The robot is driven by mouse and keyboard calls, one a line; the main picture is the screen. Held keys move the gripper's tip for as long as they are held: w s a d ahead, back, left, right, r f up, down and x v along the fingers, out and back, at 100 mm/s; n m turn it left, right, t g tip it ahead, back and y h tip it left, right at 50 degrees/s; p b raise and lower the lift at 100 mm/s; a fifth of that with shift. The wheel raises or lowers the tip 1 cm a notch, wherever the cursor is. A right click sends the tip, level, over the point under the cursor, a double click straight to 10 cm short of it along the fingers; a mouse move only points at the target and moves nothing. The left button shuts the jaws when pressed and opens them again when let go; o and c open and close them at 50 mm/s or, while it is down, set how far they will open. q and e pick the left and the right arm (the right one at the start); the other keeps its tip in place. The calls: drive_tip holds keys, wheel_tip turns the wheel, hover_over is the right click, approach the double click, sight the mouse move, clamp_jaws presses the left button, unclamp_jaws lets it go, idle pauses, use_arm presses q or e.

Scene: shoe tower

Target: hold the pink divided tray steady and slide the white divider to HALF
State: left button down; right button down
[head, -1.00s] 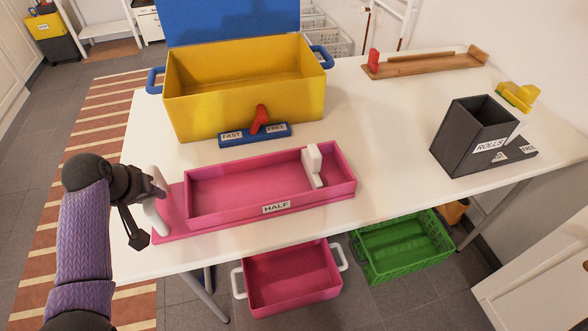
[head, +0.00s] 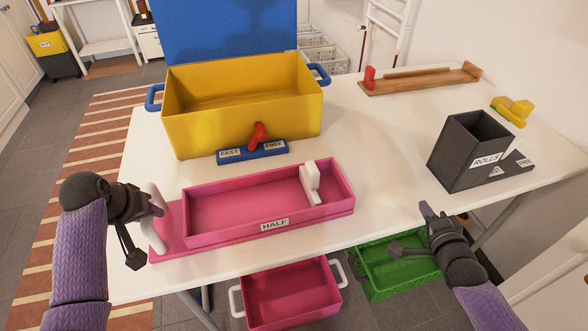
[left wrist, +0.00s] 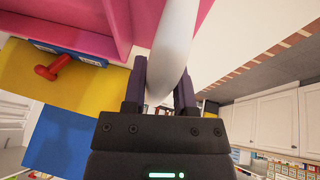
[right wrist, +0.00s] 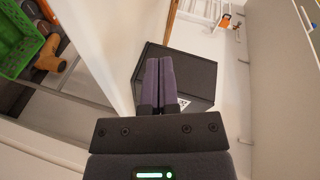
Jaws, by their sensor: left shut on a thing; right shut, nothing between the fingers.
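The pink divided tray (head: 215,236) lies on the white table near its front edge, with a HALF label (head: 274,225) at the middle of its front wall. The white divider (head: 311,183) stands in the tray toward its right end, right of the label. My left gripper (head: 156,202) is shut on the white handle (left wrist: 176,45) at the tray's left end; the handle passes between its fingers in the left wrist view. My right gripper (head: 424,208) is shut and empty, right of the tray and apart from it, by the table's front edge.
A yellow box (head: 240,120) with a blue lid stands behind the tray, with a blue FAST/FREE slider (head: 252,152) before it. A dark ROLLS box (head: 455,160) stands right. A wooden rail (head: 425,80) lies at the back. Pink (head: 290,295) and green (head: 385,275) bins sit below.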

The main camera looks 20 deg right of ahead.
sight(312, 181)
use_arm(q)
drive_tip(key=shift+s+d+f, duration=0.1)
drive_tip(key=shift+s+f, duration=0.1)
drive_tip(key=shift+f, duration=0.1)
use_arm(e)
drive_tip(key=w+a+r+n+t+y, duration=0.1)
drive_tip(key=w+a+r+y, duration=0.1)
drive_tip(key=a+y, duration=0.3)
drive_tip(key=w+a+r+n+t+y, duration=0.1)
drive_tip(key=a+r+y, duration=0.15)
drive_tip(key=a, duration=0.35)
drive_tip(key=shift+y, duration=0.35)
drive_tip(key=x, duration=0.9)
drive_tip(key=shift+w+a+r, duration=0.1)
drive_tip(key=shift+w+a, duration=0.15)
drive_tip(key=shift+w, duration=0.1)
drive_tip(key=a, duration=0.3)
drive_tip(key=shift+w+a, duration=0.15)
drive_tip(key=shift+a, duration=0.4)
use_arm(q)
drive_tip(key=shift+w, duration=0.1)
use_arm(e)
drive_tip(key=a, duration=1)
use_arm(q)
drive_tip(key=shift+r, duration=0.1)
